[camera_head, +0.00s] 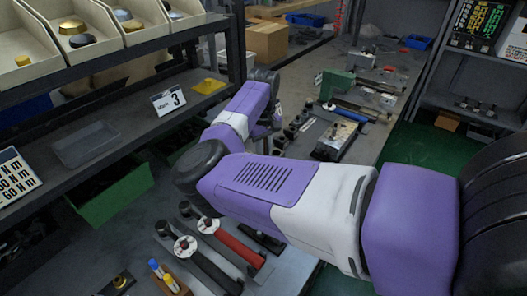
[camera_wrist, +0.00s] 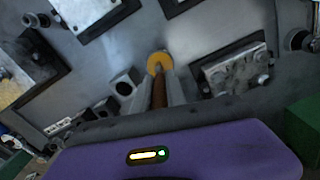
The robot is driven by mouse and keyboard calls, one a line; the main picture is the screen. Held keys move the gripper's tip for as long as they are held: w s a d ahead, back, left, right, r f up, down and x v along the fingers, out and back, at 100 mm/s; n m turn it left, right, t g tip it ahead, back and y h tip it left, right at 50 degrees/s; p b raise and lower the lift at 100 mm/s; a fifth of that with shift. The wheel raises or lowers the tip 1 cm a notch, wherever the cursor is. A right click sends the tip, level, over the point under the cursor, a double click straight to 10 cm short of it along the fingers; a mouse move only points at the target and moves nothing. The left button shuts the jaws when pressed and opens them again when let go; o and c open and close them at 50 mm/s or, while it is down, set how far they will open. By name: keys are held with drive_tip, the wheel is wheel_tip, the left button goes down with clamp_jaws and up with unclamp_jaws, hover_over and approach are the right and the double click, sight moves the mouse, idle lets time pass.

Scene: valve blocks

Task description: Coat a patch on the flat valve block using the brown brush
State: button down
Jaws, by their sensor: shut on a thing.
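My gripper (camera_wrist: 160,88) is shut on the brown brush (camera_wrist: 159,94) in the wrist view. The brush's brown handle lies between the two grey fingers, and a round yellow-orange piece (camera_wrist: 158,62) shows at its far end. A flat metal block with bolts (camera_wrist: 236,73) lies to the right of the fingers, apart from them. Other flat plates lie at the top and at the left (camera_wrist: 28,62). I cannot tell which is the flat valve block. In the head view a flat block on a dark base (camera_head: 335,138) sits on the bench, right of my arm's end; my fingers are hidden there.
A green box (camera_head: 336,84) and several tools stand farther back on the bench (camera_head: 385,100). A shelf with bins (camera_head: 85,35) and a number 3 sign (camera_head: 169,99) is at the left. Black and red long-handled tools (camera_head: 228,243) lie at the near edge.

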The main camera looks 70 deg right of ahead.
drive_tip(key=shift+s+f+p, duration=0.1)
drive_tip(key=shift+f+p, duration=0.3)
idle(2.4)
wheel_tip(320, 180, up, 7)
drive_tip(key=p, duration=0.7)
drive_tip(key=shift+r, duration=0.15)
idle(0.9)
